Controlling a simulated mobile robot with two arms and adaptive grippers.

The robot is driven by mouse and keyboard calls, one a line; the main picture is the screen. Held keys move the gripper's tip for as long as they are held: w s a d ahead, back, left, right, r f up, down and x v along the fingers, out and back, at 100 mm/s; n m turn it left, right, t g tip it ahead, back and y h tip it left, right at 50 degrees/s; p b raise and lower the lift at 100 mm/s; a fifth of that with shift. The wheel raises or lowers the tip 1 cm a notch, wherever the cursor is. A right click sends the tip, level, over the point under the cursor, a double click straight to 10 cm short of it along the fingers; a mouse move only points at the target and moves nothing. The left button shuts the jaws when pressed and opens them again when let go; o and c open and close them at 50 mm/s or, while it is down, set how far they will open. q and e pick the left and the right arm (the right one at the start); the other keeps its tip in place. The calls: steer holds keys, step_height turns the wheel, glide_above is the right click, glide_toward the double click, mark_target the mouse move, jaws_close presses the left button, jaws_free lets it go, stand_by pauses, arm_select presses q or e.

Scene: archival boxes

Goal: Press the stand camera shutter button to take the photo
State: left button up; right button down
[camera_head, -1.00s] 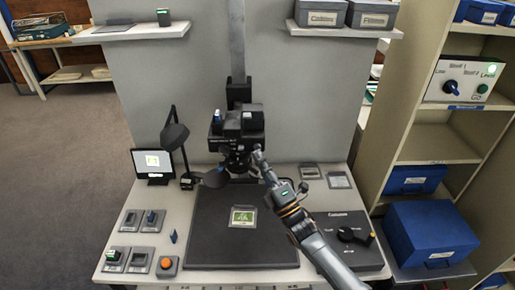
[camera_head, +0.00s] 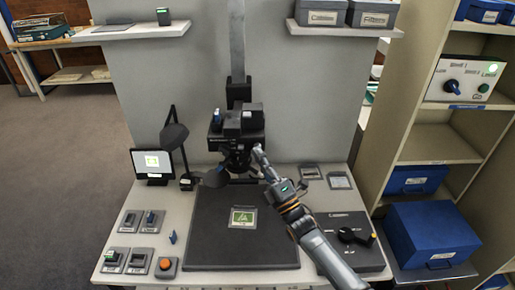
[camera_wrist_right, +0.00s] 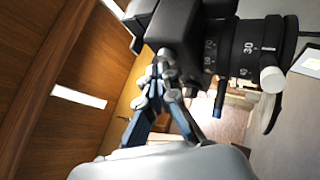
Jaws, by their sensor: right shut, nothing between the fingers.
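The stand camera (camera_head: 237,128) is black and hangs on a grey column above a dark base board (camera_head: 210,235). In the right wrist view its body (camera_wrist_right: 185,25) and numbered lens ring (camera_wrist_right: 245,47) are close. My right gripper (camera_head: 259,152) is shut and empty, its tips just right of the camera's lower part. In the right wrist view the shut gripper (camera_wrist_right: 160,75) has its tips against or just in front of the camera body; I cannot tell whether they touch. I cannot make out a shutter button on the camera. My left gripper is out of view.
A green card (camera_head: 243,217) lies on the board. A small lit screen (camera_head: 153,163), a lamp (camera_head: 174,134), switches and an orange button (camera_head: 166,265) are at left. A dark control box (camera_head: 347,243) is at right. Shelves with blue boxes (camera_head: 430,232) stand further right.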

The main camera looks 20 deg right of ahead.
steer(key=shift+w+d, duration=0.1)
steer(key=shift+w, duration=0.2)
steer(key=shift+s, duration=0.1)
stand_by(0.4)
steer(key=shift+s+a+p, duration=0.25)
steer(key=shift+s+p, duration=0.05)
steer(key=shift+s, duration=0.45)
steer(key=s+p, duration=0.1)
steer(key=s, duration=0.1)
steer(key=s+a+p, duration=0.1)
steer(key=s, duration=0.1)
steer(key=shift+s+a, duration=0.2)
steer(key=shift+s, duration=0.2)
stand_by(0.5)
